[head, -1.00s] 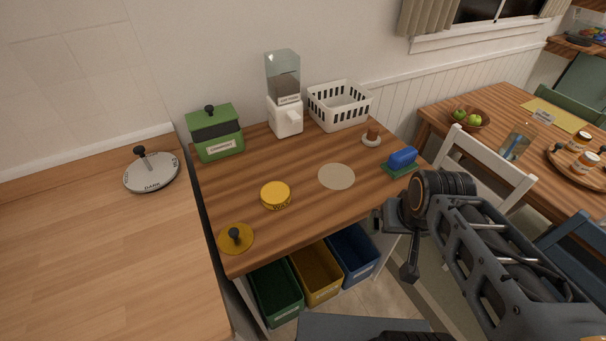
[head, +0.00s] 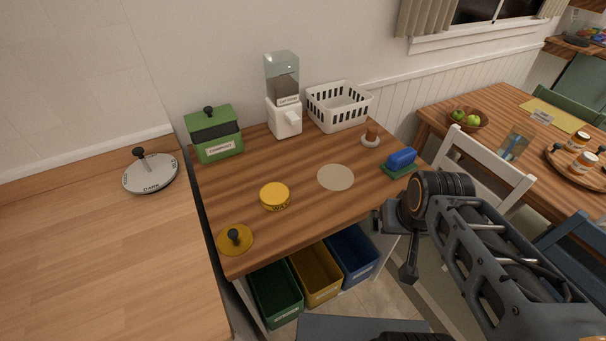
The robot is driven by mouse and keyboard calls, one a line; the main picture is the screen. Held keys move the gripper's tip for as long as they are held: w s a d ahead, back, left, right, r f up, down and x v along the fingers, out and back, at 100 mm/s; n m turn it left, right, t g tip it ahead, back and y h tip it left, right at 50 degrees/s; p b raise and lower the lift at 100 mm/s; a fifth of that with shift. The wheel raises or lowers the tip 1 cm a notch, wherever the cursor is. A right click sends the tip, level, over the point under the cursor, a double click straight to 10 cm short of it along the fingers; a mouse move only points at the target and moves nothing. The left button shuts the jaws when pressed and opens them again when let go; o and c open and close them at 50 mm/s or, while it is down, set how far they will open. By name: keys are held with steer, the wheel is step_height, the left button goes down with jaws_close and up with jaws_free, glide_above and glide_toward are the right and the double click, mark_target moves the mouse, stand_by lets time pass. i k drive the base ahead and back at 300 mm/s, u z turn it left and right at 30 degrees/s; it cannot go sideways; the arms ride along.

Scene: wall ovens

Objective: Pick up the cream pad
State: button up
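A flat round cream pad (head: 335,177) lies on the wooden counter, right of its middle. It looks thin and nothing rests on it. My gripper (head: 392,243) is to the right of and nearer than the pad, beyond the counter's right front edge and apart from the pad. I cannot make out the gap between its fingers from this angle, and no held thing shows.
A yellow tin (head: 275,196) and a yellow disc with a black knob (head: 235,239) lie left of the pad. A blue-handled green block (head: 400,161) and a small brown-topped ring (head: 371,137) are right. A dispenser (head: 285,115), white basket (head: 339,106) and green compost box (head: 215,135) stand behind.

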mark_target(370, 139)
steer(key=u, duration=0.05)
steer(key=k, duration=0.5)
steer(key=z, duration=1.6)
steer(key=i, duration=1.2)
steer(key=u, duration=2.55)
steer(key=i, duration=0.5)
steer(key=u, duration=0.1)
